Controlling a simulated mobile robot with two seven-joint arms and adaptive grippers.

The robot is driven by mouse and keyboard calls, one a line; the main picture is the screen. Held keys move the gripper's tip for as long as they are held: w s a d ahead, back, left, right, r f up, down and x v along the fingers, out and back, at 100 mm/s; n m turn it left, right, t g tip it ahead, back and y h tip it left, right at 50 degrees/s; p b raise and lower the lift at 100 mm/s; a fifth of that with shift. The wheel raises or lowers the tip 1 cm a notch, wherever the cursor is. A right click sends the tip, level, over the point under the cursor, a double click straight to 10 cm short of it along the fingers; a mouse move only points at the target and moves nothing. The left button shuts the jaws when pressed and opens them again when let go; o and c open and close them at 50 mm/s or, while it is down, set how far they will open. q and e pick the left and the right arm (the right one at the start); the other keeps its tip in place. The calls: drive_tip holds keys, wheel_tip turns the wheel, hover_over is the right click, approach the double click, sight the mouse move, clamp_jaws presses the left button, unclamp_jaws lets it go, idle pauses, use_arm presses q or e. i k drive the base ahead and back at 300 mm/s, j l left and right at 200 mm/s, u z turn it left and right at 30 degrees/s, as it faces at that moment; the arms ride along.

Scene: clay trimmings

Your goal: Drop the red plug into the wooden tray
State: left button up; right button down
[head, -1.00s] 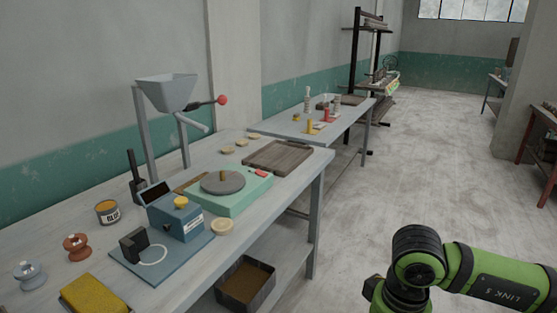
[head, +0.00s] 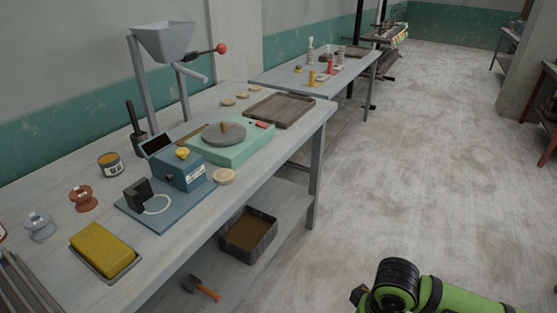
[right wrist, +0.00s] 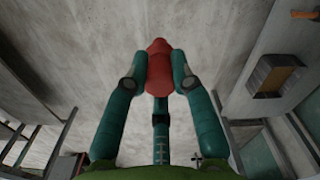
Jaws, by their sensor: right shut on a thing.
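The red plug (right wrist: 159,67) is in the right wrist view, held between the two green fingers of my right gripper (right wrist: 160,78). The gripper is shut on it, in the air with grey floor behind. The head view shows only my right arm's green links at bottom right; gripper and plug are out of that view. The wooden tray (head: 280,110) lies flat on the near workbench (head: 262,185), towards its far right end. It is brown and shallow and looks empty. My right arm is well apart from it. My left gripper is not in view.
A green wheel base (head: 232,146) with a grey disc stands just in front of the tray. A blue scale (head: 180,172) and a yellow sponge (head: 102,248) are nearer. A dark bin (head: 248,235) sits on the lower shelf. The floor right of the bench is clear.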

sight(284, 109)
drive_tip(key=i+l+u, duration=0.1)
drive_tip(key=u, duration=0.3)
drive_tip(key=i+l+u, duration=0.1)
drive_tip(key=u, duration=0.3)
drive_tip(key=i+l+u, duration=0.1)
drive_tip(key=l+u, duration=0.15)
drive_tip(key=u, duration=0.15)
drive_tip(key=i+l+u, duration=0.2)
drive_tip(key=l, duration=0.45)
drive_tip(key=l+u, duration=0.2)
drive_tip(key=l, duration=0.5)
drive_tip(key=i+l+u, duration=0.1)
drive_tip(key=l+u, duration=0.15)
drive_tip(key=l, duration=0.45)
